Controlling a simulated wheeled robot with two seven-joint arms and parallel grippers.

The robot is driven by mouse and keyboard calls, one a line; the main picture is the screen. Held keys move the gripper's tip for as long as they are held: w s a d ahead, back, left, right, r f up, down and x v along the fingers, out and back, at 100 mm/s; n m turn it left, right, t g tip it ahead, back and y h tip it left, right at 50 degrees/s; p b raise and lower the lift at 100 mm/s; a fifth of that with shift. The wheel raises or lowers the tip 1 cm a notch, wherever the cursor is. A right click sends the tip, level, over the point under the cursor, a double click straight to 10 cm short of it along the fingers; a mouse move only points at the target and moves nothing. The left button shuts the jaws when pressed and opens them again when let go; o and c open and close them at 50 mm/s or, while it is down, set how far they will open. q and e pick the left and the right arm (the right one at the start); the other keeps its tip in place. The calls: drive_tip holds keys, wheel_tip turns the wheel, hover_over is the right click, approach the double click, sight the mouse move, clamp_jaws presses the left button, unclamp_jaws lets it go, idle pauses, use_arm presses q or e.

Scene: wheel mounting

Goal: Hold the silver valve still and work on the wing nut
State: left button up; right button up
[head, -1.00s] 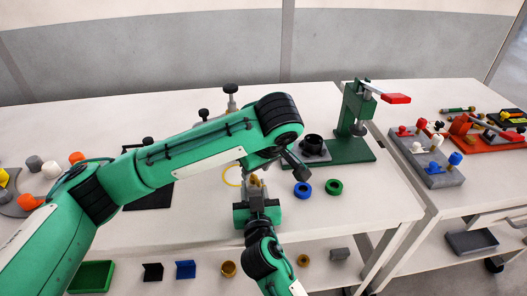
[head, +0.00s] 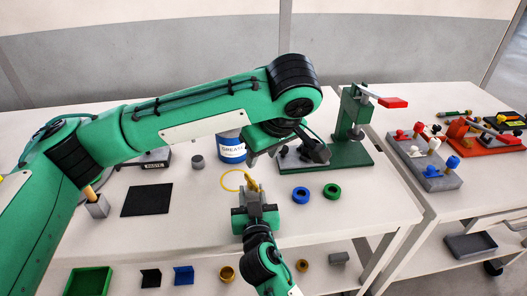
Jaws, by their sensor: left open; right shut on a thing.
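My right gripper (head: 255,206) reaches up from the bottom centre, above the table's front part. It is shut on the silver valve (head: 253,197), a small grey piece mostly hidden by the jaws. A brass-coloured wing nut (head: 251,182) shows at the valve's far end. My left gripper (head: 285,153) is open and empty. It hangs above and slightly right of the wing nut, apart from it, with its jaws spread left and right. Part of it is hidden under its own wrist.
A blue grease can (head: 231,149) stands behind the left gripper. A green press (head: 350,145) with a red handle stands right. A black mat (head: 147,199) lies left.

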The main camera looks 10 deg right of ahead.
drive_tip(key=o, duration=1.2)
